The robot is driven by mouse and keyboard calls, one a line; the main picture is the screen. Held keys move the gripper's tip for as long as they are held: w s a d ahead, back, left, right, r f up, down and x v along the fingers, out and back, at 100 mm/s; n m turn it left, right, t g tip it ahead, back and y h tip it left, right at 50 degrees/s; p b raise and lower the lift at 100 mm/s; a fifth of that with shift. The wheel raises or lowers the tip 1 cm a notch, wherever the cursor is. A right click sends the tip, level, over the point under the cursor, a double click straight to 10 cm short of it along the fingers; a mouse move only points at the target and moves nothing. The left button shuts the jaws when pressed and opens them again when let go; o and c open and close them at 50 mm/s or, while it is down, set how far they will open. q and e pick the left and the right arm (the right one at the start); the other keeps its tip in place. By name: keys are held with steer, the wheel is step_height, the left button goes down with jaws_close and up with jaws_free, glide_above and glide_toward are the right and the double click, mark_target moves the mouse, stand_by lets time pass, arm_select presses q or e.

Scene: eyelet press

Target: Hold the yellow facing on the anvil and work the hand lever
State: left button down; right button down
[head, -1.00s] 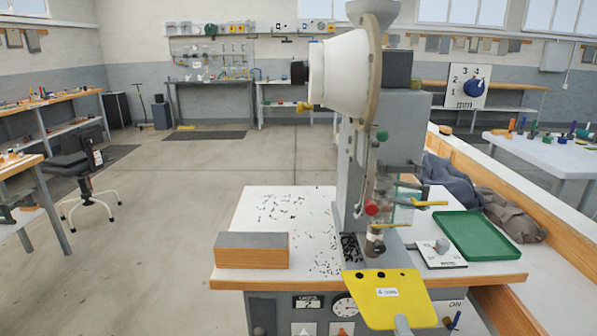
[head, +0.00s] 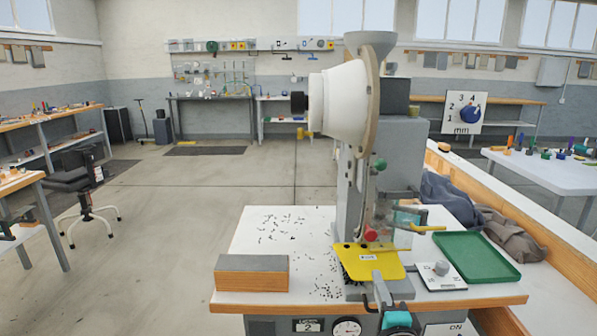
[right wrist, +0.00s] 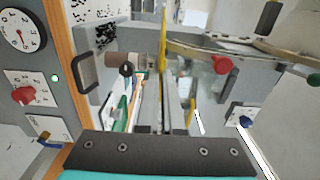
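The yellow facing (head: 369,264) is in front of the press column in the head view, roughly level. My right gripper (head: 382,296) is shut on its near edge. In the right wrist view the facing (right wrist: 163,42) is edge-on, between the anvil (right wrist: 122,60) and the red knob (right wrist: 222,64). A gap seems to show between facing and anvil. In the head view the facing hides the anvil. The lever with a yellow handle (head: 428,228) is right of the column, beside the clear guard (head: 397,222). My left gripper is out of view.
A wooden block with a grey top (head: 251,273) lies on the bench's left. A green tray (head: 476,257) and a small plate with a grey knob (head: 440,270) lie to the right. Dark bits are scattered over the white top (head: 262,217). Cloths (head: 505,235) lie behind the tray.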

steer(key=shift+w+b, duration=0.3)
steer(key=shift+w, duration=1.3)
steer(key=shift+w, duration=0.2)
steer(key=shift+f+p, duration=0.15)
steer(key=shift+p, duration=0.8)
stand_by(3.0)
